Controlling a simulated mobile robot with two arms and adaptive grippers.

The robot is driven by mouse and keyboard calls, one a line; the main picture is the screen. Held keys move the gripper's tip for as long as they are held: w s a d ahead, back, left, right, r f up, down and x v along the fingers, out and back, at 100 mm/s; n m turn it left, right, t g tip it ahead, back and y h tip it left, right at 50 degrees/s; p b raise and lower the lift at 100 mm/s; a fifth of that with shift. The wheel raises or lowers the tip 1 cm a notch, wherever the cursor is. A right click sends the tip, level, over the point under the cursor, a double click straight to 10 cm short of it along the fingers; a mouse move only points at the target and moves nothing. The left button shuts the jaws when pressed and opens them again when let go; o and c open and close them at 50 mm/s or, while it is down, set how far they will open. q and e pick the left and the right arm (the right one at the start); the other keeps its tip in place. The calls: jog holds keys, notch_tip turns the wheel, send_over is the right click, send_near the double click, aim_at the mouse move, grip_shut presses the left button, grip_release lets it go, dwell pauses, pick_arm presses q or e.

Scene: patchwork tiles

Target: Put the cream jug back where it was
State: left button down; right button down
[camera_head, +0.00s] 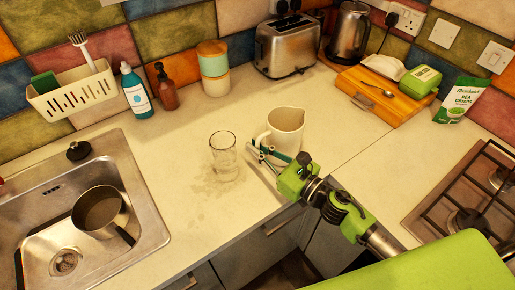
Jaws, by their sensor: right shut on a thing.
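The cream jug (287,124) is upright at the middle of the counter, just beyond my right gripper, with its handle on the left side. My right gripper (262,152) reaches in from the lower right and is shut on the jug, its fingers at the handle side. Whether the jug's base touches the counter is hard to tell. My left gripper is not in view.
A clear glass (223,155) stands close left of the jug. The sink (150,205) with a pan (98,210) is at left, the gas hob (465,190) at right. A toaster (288,46), kettle (350,32) and wooden box (385,95) stand behind. The counter's centre back is clear.

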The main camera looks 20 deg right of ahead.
dwell(0.3)
jog(key=shift+f, duration=0.2)
jog(key=c, duration=2.2)
grip_release()
jog(key=shift+o, duration=0.2)
jog(key=shift+s, duration=0.1)
jog(key=shift+r, duration=0.2)
jog(key=b+v, duration=0.1)
jog(key=v, duration=0.2)
jog(key=b+v, duration=0.2)
jog(key=v, duration=0.2)
jog(key=b+v, duration=0.1)
jog(key=v, duration=0.2)
jog(key=shift+s+d+f, duration=0.1)
jog(key=shift+s+f, duration=0.1)
jog(key=shift+f, duration=0.1)
jog(key=shift+s+d+r+b, duration=0.2)
jog(key=shift+s+d+b, duration=0.2)
jog(key=shift+s, duration=0.25)
